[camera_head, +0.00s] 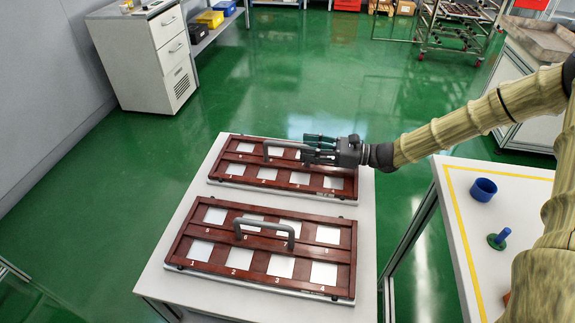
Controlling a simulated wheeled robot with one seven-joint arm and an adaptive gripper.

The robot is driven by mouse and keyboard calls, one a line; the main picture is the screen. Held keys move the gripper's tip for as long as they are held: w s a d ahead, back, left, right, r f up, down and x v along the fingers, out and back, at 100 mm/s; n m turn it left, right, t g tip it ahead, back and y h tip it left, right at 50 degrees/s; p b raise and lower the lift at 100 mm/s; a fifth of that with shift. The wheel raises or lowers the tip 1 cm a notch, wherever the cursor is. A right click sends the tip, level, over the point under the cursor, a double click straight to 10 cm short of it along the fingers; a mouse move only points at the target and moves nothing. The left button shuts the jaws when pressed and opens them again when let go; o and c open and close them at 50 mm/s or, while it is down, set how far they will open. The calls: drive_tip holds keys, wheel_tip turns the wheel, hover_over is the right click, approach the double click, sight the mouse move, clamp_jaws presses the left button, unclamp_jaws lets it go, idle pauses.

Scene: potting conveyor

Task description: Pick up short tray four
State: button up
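Two red-brown wooden trays with white square windows and small numbers lie flat on a white table. The near tray (210,229) has a grey bar handle (266,227) standing over its middle. The far tray (227,157) has a similar handle (278,144) on top. No marking that I can read tells which one is short tray four. My gripper (305,149) reaches in from the right, over the far tray, with its fingers pointing left at the right end of that tray's handle. The fingers overlap the handle in this view, and I cannot tell whether they grip it.
The white table (190,284) stands on a green floor (275,85), with wide free room behind it. A second table at right holds a blue cup (483,189) and a blue-green peg (500,238). A white drawer cabinet (144,60) stands at back left.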

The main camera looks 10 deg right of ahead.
sight(291, 145)
drive_tip(key=shift+w+a+r, duration=0.15)
drive_tip(key=shift+w+a, duration=0.1)
drive_tip(key=shift+a, duration=0.45)
drive_tip(key=shift+p+x, duration=0.55)
drive_tip(key=shift+x, duration=1.55)
clamp_jaws()
drive_tip(key=shift+r, duration=0.1)
